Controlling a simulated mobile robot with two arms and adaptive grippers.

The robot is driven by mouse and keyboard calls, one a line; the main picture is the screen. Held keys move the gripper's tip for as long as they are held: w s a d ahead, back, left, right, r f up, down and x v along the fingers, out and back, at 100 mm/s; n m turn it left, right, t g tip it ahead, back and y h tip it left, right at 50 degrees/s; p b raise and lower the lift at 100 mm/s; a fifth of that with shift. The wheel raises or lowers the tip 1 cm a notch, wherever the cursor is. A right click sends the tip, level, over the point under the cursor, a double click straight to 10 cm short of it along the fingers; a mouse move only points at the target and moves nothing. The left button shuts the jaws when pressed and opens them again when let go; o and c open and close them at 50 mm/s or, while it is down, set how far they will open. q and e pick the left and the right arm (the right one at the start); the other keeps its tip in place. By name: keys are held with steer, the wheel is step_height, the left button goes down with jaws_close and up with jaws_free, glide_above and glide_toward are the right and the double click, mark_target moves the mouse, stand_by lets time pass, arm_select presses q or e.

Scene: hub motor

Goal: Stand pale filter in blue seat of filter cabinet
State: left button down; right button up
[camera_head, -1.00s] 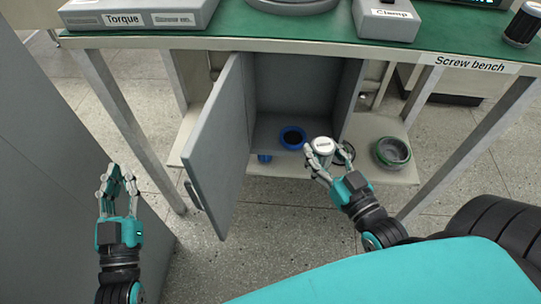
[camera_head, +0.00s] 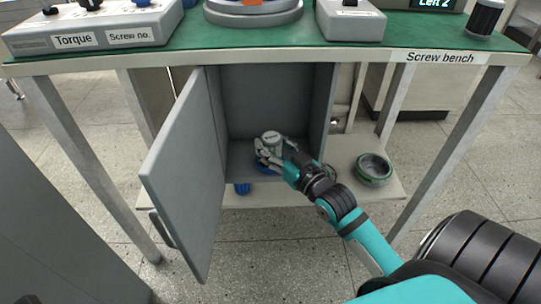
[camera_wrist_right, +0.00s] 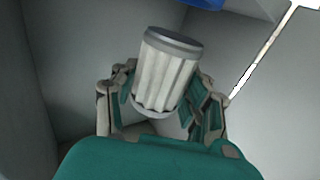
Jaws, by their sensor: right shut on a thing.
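The pale filter (camera_head: 271,138), a ribbed white cylinder with grey end caps, is in my right gripper (camera_head: 268,153) inside the open filter cabinet (camera_head: 325,110). In the right wrist view the filter (camera_wrist_right: 168,75) sits tilted between the fingers of the right gripper (camera_wrist_right: 160,100), which are closed around its sides. The blue seat (camera_head: 262,167) is on the cabinet floor, just below the gripper and partly hidden by it. Whether the filter touches the seat cannot be told. My left gripper is out of view.
The cabinet door (camera_head: 190,175) stands open at the left. A small blue part (camera_head: 242,188) lies at the shelf's front. A grey-green ring (camera_head: 374,168) lies on the shelf (camera_head: 345,195) at the right. The screw bench top (camera_head: 270,50) overhangs the cabinet.

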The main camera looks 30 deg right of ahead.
steer(key=shift+w+d+f, duration=0.1)
steer(key=shift+w+d, duration=0.1)
steer(key=shift+w, duration=0.3)
steer(key=shift+w+d+f, duration=0.1)
steer(key=shift+w+d, duration=0.1)
steer(key=shift+w, duration=0.3)
step_height(320, 180, down, 4)
steer(key=b, duration=0.3)
steer(key=shift+r, duration=0.35)
steer(key=o, duration=1.2)
steer(key=shift+o, duration=0.2)
